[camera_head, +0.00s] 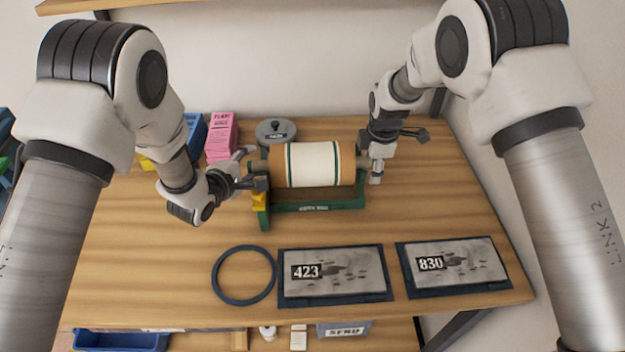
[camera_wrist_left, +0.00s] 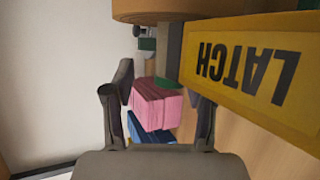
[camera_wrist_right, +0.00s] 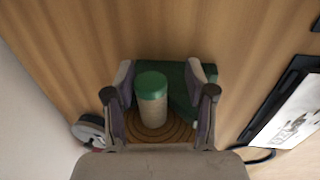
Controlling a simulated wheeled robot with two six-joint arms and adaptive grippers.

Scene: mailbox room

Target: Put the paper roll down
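The paper roll (camera_head: 308,165), cream with orange ends and green stripes, lies level at the green stand (camera_head: 316,205). Whether its rod rests fully in the stand's supports is hard to tell. A yellow latch (camera_head: 259,200) is at the stand's left end; it fills the right of the left wrist view (camera_wrist_left: 250,65). My left gripper (camera_head: 252,169) is open beside the rod's left end, fingers apart. My right gripper (camera_head: 378,166) is at the right end. In the right wrist view, its spread fingers (camera_wrist_right: 163,85) stand either side of the green-capped rod end (camera_wrist_right: 152,100), with visible gaps.
A grey round weight (camera_head: 275,131) stands behind the roll. A pink stack (camera_head: 221,136) and a blue tray (camera_head: 195,135) are at the back left. A dark ring (camera_head: 243,275) and plates 423 (camera_head: 335,273) and 830 (camera_head: 455,264) lie at the front. The table's left front is clear.

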